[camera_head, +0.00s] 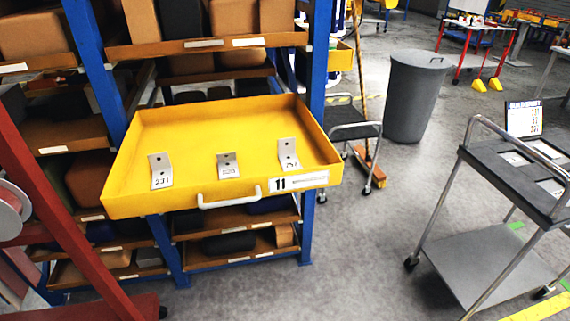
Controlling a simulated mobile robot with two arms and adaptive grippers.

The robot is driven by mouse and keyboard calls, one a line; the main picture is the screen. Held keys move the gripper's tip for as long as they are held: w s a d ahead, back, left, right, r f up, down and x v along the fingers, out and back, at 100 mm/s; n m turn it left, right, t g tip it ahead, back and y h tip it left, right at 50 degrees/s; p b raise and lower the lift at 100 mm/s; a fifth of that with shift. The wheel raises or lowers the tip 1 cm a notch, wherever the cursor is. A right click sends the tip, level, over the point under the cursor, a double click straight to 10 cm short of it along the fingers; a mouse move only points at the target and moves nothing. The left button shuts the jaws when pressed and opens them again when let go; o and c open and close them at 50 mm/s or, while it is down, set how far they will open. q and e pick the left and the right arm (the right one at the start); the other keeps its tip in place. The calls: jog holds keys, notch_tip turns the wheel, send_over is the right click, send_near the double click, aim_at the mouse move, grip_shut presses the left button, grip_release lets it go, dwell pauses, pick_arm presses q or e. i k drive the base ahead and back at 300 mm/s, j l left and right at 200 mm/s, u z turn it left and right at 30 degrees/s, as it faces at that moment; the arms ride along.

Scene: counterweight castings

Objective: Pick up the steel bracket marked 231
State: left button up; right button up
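Three steel L-shaped brackets stand apart in a yellow pull-out drawer (190,120). The left bracket (160,166) reads 231. The middle bracket (228,162) carries a number too small to read surely. The right bracket (288,153) carries a number that I cannot read surely, perhaps 251 or 291. Each has a flat foot toward me and an upright plate with holes behind. The drawer is open, with a white front handle (230,199) and a label (298,182) reading 11. Neither of my grippers is in view.
The drawer juts from a blue-posted rack (100,60) with boxes on its shelves. A red frame (60,215) with a reel stands close at left. A grey cart (500,190) with a build sheet stands at right. A grey bin (414,95) is behind. Floor between is clear.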

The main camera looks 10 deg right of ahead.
aim_at(159, 162)
jog(key=i+l, duration=0.25)
jog(key=i, duration=0.15)
jog(key=i+l+u, duration=0.85)
jog(key=k+j+u, duration=0.25)
jog(key=j, duration=0.35)
jog(key=k+j+u, duration=0.1)
jog(key=k+j, duration=0.15)
jog(key=u, duration=0.1)
jog(key=i+l, duration=0.1)
jog(key=l, duration=0.2)
jog(key=i+l, duration=0.15)
jog(key=i+l+z, duration=0.1)
jog(key=l, duration=0.3)
